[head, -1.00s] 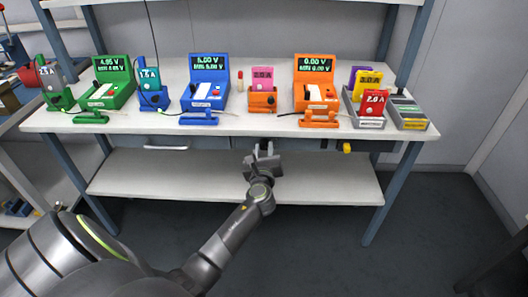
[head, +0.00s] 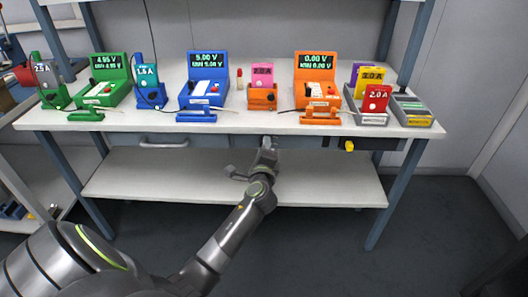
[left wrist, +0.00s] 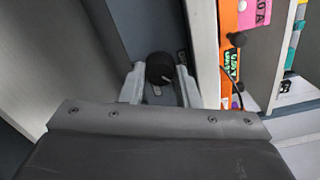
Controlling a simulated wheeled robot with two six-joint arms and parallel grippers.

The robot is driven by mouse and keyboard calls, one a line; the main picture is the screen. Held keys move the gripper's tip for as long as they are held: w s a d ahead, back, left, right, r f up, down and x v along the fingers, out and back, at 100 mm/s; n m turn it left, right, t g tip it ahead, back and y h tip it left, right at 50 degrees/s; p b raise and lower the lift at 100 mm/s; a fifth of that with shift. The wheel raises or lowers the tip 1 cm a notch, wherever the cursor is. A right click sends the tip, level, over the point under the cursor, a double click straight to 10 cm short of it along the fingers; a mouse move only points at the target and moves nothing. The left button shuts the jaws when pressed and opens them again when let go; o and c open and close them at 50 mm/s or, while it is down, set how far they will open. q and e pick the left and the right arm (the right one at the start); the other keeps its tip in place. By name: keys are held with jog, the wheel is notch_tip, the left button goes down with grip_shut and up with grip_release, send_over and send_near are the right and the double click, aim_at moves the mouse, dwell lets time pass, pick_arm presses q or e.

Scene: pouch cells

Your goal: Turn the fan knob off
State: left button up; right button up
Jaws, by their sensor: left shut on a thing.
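The fan knob (left wrist: 159,66) is a round black knob with a light mark, on a dark panel below the table top in the left wrist view. My left gripper (left wrist: 160,84) has one finger on each side of it and is shut on it. In the head view my left gripper (head: 267,146) is at the table's front edge, near the middle; the knob cannot be made out there. My right gripper is not in view.
The white table (head: 230,126) holds green, blue and orange testers with pouch cells in stands. A yellow knob (head: 349,145) is under the edge at right, and a handle (head: 163,143) at left. A lower shelf (head: 130,185) is bare.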

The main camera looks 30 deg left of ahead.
pick_arm(q)
jog(key=shift+f+n+b, duration=0.15)
jog(key=shift+n+b, duration=1.95)
jog(key=shift+n, duration=2.6)
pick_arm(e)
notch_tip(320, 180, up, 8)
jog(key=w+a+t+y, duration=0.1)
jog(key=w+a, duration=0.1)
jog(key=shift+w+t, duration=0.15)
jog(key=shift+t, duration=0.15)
pick_arm(q)
jog(key=o, duration=1)
